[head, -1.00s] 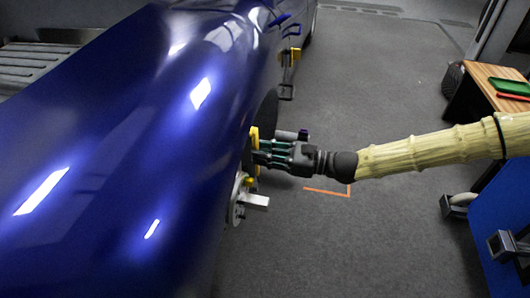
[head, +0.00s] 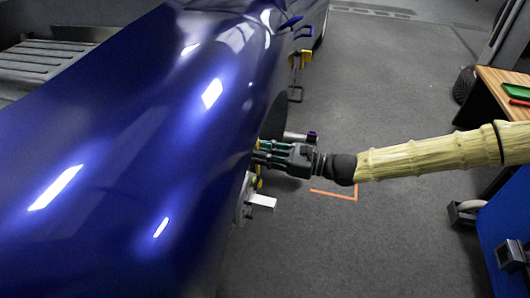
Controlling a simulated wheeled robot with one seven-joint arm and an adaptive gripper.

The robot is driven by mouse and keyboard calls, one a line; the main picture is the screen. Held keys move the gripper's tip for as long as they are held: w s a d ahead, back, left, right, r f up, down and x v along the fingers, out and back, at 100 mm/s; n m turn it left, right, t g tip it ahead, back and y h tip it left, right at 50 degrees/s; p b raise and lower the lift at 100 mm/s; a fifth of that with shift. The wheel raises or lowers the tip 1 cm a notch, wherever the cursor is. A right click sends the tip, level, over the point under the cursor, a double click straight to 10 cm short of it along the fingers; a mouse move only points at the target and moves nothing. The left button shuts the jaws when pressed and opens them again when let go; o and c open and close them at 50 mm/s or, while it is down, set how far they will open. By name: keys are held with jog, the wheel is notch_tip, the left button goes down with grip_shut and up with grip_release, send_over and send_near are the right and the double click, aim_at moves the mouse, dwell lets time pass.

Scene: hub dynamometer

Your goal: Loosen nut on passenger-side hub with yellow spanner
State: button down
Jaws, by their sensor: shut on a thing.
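My gripper (head: 268,156) reaches in from the right to the wheel area on the near side of the blue car (head: 150,130). Its dark fingers are shut on a yellow thing, most likely the yellow spanner (head: 257,143), of which only a little shows at the fingertips. The hub (head: 244,196) is just below the fingers, partly covered by the car's body, with a pale metal block (head: 262,201) sticking out to the right. A small yellow piece (head: 258,183) shows beside the hub. The nut is hidden.
A grey cylinder with a dark purple end (head: 301,136) lies just behind the gripper. A yellow and dark fixture (head: 297,75) stands farther along the car. A wooden-topped bench (head: 492,88) and a blue cabinet (head: 508,225) stand at right. Grey floor (head: 390,235) between is clear.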

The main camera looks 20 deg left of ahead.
jog(key=shift+s, duration=0.1)
jog(key=s+n, duration=0.2)
jog(key=s, duration=0.1)
jog(key=shift+s+f+n+b, duration=0.15)
jog(key=shift+f+n+b, duration=0.15)
jog(key=shift+f+b, duration=0.1)
jog(key=shift+s+f+n, duration=0.4)
jog(key=shift+s+n, duration=0.25)
jog(key=shift+s, duration=0.2)
jog(key=shift+s+f+n, duration=0.4)
jog(key=shift+s+n, duration=0.25)
jog(key=shift+s, duration=0.15)
jog(key=s+f+n+p, duration=0.1)
jog(key=s+f+n, duration=0.1)
jog(key=shift+s+f+n, duration=0.1)
jog(key=shift+s+n, duration=0.2)
jog(key=shift+s, duration=0.1)
